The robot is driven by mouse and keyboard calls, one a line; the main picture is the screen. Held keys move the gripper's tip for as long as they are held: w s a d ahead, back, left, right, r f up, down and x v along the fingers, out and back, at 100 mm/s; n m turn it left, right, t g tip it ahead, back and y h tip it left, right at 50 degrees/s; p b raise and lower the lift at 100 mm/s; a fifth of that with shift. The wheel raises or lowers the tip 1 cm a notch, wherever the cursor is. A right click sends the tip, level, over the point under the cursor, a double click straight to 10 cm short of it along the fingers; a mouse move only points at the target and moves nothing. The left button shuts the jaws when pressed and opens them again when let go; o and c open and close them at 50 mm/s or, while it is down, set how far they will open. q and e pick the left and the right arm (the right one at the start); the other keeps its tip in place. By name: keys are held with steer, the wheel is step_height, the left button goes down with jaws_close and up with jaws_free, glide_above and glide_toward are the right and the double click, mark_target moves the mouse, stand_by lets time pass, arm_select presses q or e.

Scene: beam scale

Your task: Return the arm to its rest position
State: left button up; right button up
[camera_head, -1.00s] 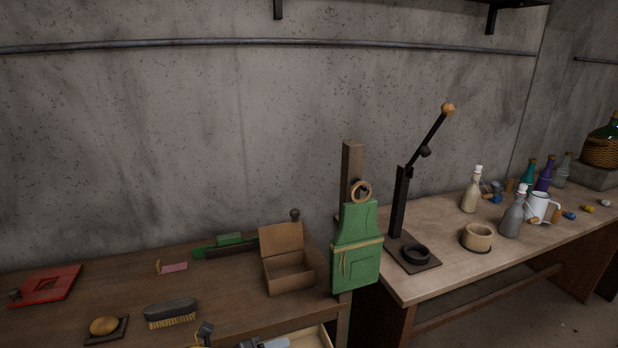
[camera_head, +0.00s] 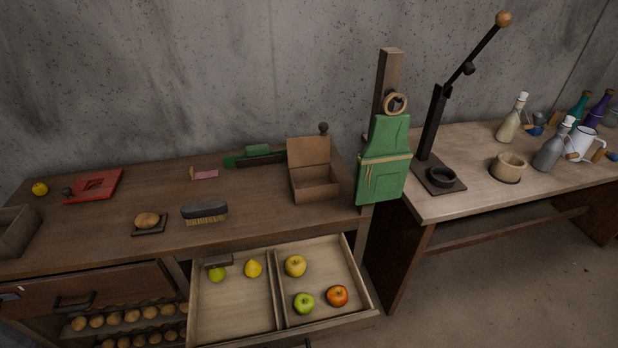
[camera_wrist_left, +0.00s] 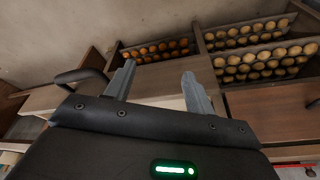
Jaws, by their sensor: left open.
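My left gripper (camera_wrist_left: 158,88) shows in the left wrist view. Its two grey fingers are apart, with nothing held between them. A dark curved drawer handle (camera_wrist_left: 82,75) and a wooden front are beyond it, to the left. In the head view my left gripper cannot be made out clearly; only a small pale bit shows at the left edge. The drawer (camera_head: 235,305) stands open below the bench, holding a green fruit (camera_head: 217,274), a yellow fruit (camera_head: 253,268), a yellowish apple (camera_head: 295,266), a green apple (camera_head: 304,303) and an orange-red fruit (camera_head: 337,296). My right gripper is not seen.
On the wooden bench (camera_head: 110,238) are a brush (camera_head: 205,211), a red plate-like piece (camera_head: 95,186) and an open wooden box (camera_head: 315,185). A green apron (camera_head: 384,165) hangs on a post. Racks of round brown things (camera_wrist_left: 262,62) are under the bench. Floor at the right is clear.

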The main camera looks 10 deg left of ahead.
arm_select(q)
step_height(320, 180, down, 27)
steer(key=s+g+b, duration=0.1)
steer(key=s+b, duration=0.1)
steer(key=b, duration=0.3)
steer(key=s+a+f+g+b, duration=0.1)
steer(key=s+a+f+b, duration=0.2)
steer(key=s+f, duration=1.3)
step_height(320, 180, down, 4)
steer(key=shift+f+b, duration=0.15)
steer(key=shift+b, duration=0.3)
steer(key=shift+s, duration=0.1)
